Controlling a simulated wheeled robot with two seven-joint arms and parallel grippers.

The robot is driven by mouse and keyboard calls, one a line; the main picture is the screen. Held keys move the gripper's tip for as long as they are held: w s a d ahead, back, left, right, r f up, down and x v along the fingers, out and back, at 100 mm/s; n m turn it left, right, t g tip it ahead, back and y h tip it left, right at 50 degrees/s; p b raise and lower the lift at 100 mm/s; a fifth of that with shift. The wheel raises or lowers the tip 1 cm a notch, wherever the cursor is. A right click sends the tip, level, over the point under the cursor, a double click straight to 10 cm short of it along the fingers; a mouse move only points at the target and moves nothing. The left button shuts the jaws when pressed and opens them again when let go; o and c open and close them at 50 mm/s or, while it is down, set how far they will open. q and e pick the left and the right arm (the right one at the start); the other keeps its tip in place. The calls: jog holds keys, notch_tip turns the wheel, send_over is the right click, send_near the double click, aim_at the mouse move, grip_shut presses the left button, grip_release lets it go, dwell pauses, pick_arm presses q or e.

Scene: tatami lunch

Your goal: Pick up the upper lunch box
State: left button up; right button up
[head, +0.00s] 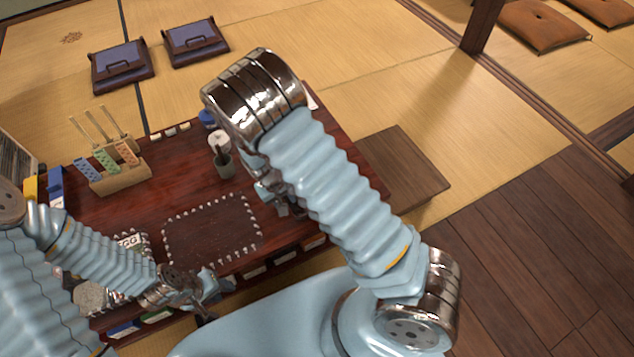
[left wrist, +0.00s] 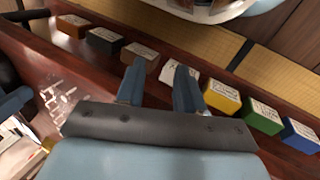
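I cannot clearly make out a lunch box in either view. At the left of the dark red table, an item labelled "EGG" (head: 130,241) lies partly behind my left arm. My left gripper (head: 218,296) is low over the table's front edge in the head view. In the left wrist view its two fingers (left wrist: 158,72) are apart with nothing between them, pointing toward a white labelled block (left wrist: 179,73) in the row along the edge. My right gripper (head: 285,205) is mostly hidden behind my right arm, above the table's right part.
The table (head: 185,190) bears a dark rectangle with a white pebble-like border (head: 212,232), a wooden rack (head: 120,179), a small grey pot (head: 224,166) and a blue box (head: 55,187). Several coloured blocks, including a yellow one (left wrist: 221,97) and green one (left wrist: 261,116), line the edge.

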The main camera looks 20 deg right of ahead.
grip_shut()
